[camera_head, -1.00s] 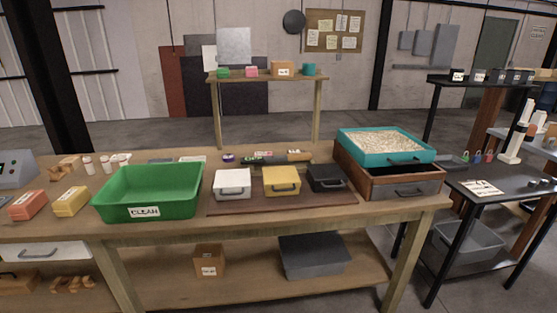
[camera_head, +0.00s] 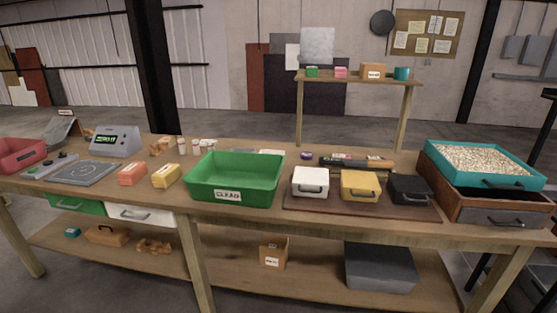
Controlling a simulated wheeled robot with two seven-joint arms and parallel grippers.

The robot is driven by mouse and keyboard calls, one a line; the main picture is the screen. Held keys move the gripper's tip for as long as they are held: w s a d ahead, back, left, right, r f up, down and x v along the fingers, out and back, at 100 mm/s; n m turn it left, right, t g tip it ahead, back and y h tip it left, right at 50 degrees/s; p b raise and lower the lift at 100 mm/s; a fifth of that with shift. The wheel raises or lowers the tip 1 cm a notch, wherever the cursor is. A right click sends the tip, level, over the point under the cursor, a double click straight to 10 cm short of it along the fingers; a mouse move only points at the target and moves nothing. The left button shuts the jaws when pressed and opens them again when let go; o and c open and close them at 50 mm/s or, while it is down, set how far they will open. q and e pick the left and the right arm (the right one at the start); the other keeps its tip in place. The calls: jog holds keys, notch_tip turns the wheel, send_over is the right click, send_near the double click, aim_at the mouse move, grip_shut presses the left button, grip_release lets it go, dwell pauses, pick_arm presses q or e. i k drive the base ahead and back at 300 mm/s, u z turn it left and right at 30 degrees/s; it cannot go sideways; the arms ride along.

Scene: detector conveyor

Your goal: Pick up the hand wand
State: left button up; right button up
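A long, dark bar-shaped thing (camera_head: 342,162) lies near the back of the long wooden table, behind the white and yellow boxes. It may be the hand wand, but it is too small to tell for sure. A tan piece (camera_head: 380,165) is at its right end. The boxes in front stand close to it and may hide part of it. Neither of my grippers is in view.
A green bin (camera_head: 278,172) marked CLEAN stands mid-table. White (camera_head: 310,178), yellow (camera_head: 360,182) and black (camera_head: 409,186) boxes sit on a brown mat. A teal tray of grains (camera_head: 520,181) is at right. A grey display device (camera_head: 116,141) and red bin (camera_head: 20,158) are at left.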

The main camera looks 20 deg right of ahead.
aim_at(374, 164)
jog(key=u, duration=2.1)
jog(key=k, duration=1.65)
jog(key=z, duration=2.1)
